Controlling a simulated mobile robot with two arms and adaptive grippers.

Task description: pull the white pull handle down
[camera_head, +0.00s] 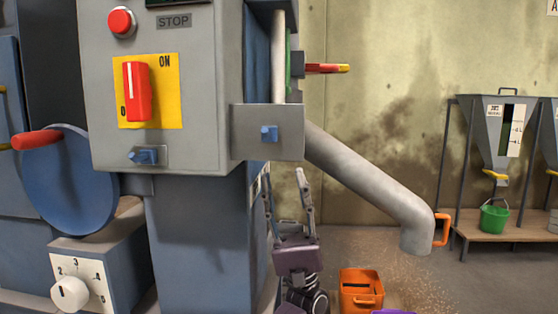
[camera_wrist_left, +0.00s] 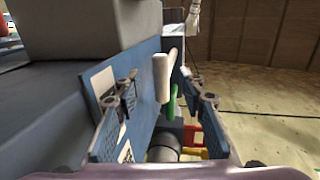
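A white, rounded bar, which I take to be the white pull handle (camera_head: 278,55), stands upright at the right side of the grey machine in the head view. Its lower end is hidden behind a grey bracket plate. In the left wrist view a white rounded grip (camera_wrist_left: 161,80) shows ahead, between the finger directions. My left gripper (camera_head: 284,178) is open and empty, pointing up below the bracket plate. Its two fingers also show apart in the left wrist view (camera_wrist_left: 158,92), and I see no contact with the grip. My right gripper is not in view.
The bracket plate (camera_head: 267,132) juts out above my left gripper. A grey pipe (camera_head: 370,185) slopes down to the right. A red-yellow handle (camera_head: 326,69) sticks out right of the machine. An orange bucket (camera_head: 361,291) stands on the floor.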

